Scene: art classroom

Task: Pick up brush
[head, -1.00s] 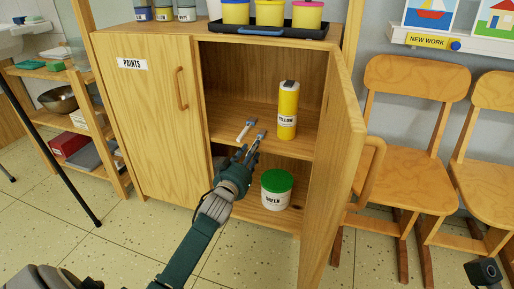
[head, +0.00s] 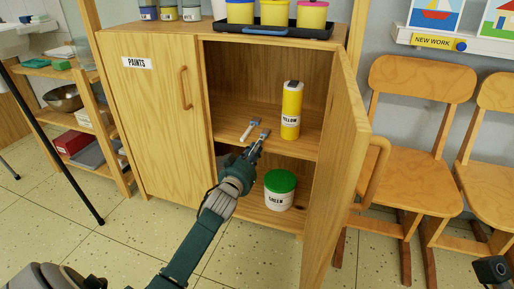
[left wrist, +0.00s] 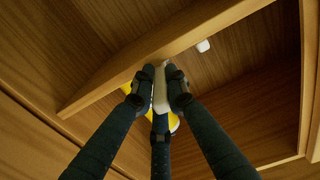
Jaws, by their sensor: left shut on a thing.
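A yellow bottle (head: 291,108) stands on the shelf right of the brushes. A green-lidded tub (head: 279,190) stands below. The open cupboard door (head: 337,165) bounds the right side; the closed PAINTS door (head: 150,115) is left. Chairs (head: 420,135) stand farther right.

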